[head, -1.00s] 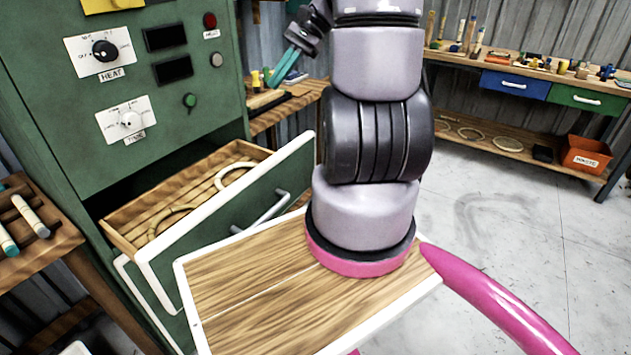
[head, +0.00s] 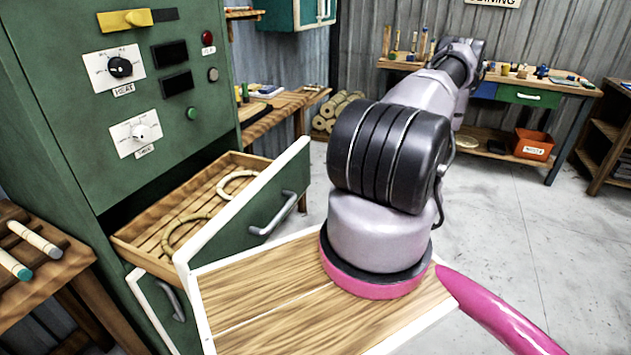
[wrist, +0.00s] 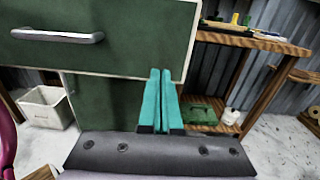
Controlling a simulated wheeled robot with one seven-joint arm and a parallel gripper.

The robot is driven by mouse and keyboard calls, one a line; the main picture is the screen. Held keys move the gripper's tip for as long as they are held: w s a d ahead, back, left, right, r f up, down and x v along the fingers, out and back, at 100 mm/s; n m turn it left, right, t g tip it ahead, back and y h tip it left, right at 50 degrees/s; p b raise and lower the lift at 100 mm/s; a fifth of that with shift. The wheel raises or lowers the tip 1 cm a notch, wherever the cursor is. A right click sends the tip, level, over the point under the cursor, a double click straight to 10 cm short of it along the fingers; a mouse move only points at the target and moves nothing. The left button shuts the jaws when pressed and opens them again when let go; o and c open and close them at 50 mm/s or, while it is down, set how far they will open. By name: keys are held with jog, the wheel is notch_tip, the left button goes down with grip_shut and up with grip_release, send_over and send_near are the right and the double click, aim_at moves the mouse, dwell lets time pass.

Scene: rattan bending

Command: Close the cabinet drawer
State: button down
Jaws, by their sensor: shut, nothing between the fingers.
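The green cabinet (head: 75,110) with heat knobs stands at the left in the head view. Its wooden drawer (head: 150,232) is pulled out, with a white-edged green front (head: 215,225), a grey handle (head: 273,215) and pale rattan rings (head: 186,230) inside. In the wrist view the drawer front (wrist: 100,50) and its handle (wrist: 57,36) fill the upper left. My gripper (wrist: 160,72) is shut and empty; its teal fingertips overlap the front's lower right part in the picture. Whether they touch it, I cannot tell. The head view does not show the fingers.
A side table (head: 265,120) stands behind the drawer. A rack with rods (head: 35,240) is at near left. The floor (head: 510,230) at right is clear.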

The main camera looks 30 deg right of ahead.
send_near(303, 175)
jog(key=x, duration=0.6)
jog(key=shift+w+a+r, duration=0.15)
jog(key=shift+w+a, duration=0.05)
jog(key=shift+a, duration=0.15)
jog(key=x, duration=2.5)
jog(key=shift+w, duration=0.45)
jog(key=shift+w+a, duration=0.15)
jog(key=shift+w, duration=0.1)
jog(key=shift+w+a+r, duration=0.1)
jog(key=shift+w+a, duration=0.05)
